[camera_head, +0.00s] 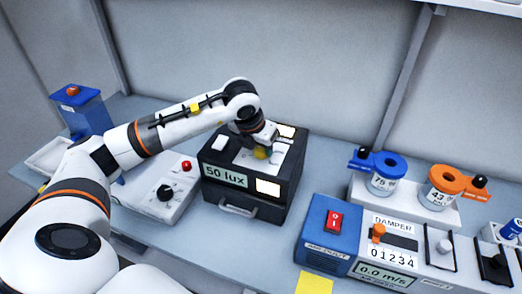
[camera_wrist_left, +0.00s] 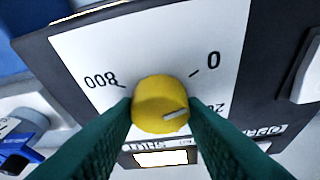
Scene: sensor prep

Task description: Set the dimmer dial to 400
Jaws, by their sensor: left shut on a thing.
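The yellow dimmer dial (camera_wrist_left: 160,104) sits on a white plate (camera_wrist_left: 210,40) on top of a dark box (camera_head: 222,158). The plate reads 0 at upper right, 800 at upper left and a partly covered 200 at right. The dial's pale pointer line points right, toward the side between 0 and 200. The box's front display (camera_head: 226,176) reads 50 lux. My left gripper (camera_wrist_left: 160,112) is shut on the dial, one green finger on each side. In the head view the dial (camera_head: 262,153) shows just below my left gripper. My right gripper is out of view.
A white unit with a black knob and red button (camera_head: 186,165) stands left of the box. A blue device with a red switch (camera_head: 334,219) and a damper panel (camera_head: 392,231) stand at right. Blue (camera_head: 387,166) and orange (camera_head: 452,182) capped items stand behind the panel.

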